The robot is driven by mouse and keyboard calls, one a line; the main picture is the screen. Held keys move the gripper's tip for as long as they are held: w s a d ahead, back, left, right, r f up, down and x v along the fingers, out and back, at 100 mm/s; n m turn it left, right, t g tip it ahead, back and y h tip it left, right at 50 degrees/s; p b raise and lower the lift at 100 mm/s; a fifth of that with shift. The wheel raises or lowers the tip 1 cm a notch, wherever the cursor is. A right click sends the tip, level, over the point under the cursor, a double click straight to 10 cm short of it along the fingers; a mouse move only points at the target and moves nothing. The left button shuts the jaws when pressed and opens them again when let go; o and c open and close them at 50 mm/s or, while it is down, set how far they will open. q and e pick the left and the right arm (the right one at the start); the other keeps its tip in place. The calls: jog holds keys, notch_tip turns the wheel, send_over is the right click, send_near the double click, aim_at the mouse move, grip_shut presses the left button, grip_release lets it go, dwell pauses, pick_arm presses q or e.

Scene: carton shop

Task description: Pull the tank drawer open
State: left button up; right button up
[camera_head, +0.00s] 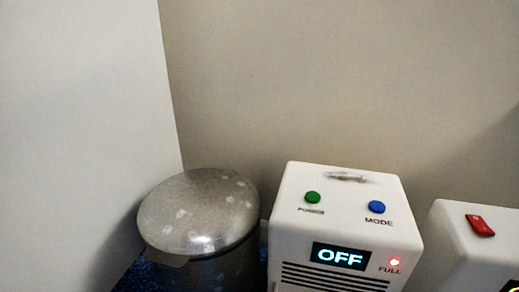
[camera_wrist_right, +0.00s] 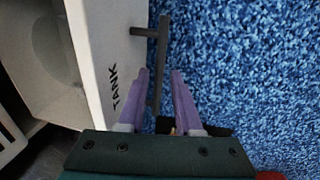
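The white machine (camera_head: 345,208) stands right of centre in the head view, with an "OFF" display and a lit red "FULL" light. In the right wrist view, the tank drawer (camera_wrist_right: 108,50) stands out from the machine, its hollow inside visible behind the front panel marked "TANK". Its dark bar handle (camera_wrist_right: 162,45) sticks out from that panel. My right gripper (camera_wrist_right: 160,72) has its purple fingers apart, with the lower part of the handle bar between them. A gap shows between the bar and the right finger. My left gripper is not in view.
A round metal bin (camera_head: 200,215) with a lid stands left of the machine. A second white unit (camera_head: 470,250) with a red switch is to the right. Walls close off the back and left. Blue carpet (camera_wrist_right: 250,70) lies clear before the drawer.

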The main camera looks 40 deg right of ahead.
jog(key=shift+o, duration=0.6)
jog(key=shift+w+d, duration=0.1)
notch_tip(320, 180, up, 10)
jog(key=s+a+p, duration=0.1)
jog(key=p, duration=0.8)
jog(key=shift+s+a, duration=0.15)
jog(key=shift+a, duration=0.15)
jog(key=shift+f, duration=0.1)
jog(key=w+d+r+m+t+y+p, duration=0.1)
jog(key=d+r+m+p, duration=0.1)
jog(key=r+p, duration=4.6)
jog(key=d+r+m+t+p, duration=0.1)
jog(key=r+m+p, duration=0.3)
jog(key=r+p, duration=4.4)
notch_tip(320, 180, up, 24)
jog(key=shift+w+d+r+y+p, duration=0.15)
jog(key=shift+w+d+y+p, duration=0.25)
jog(key=shift+d, duration=0.1)
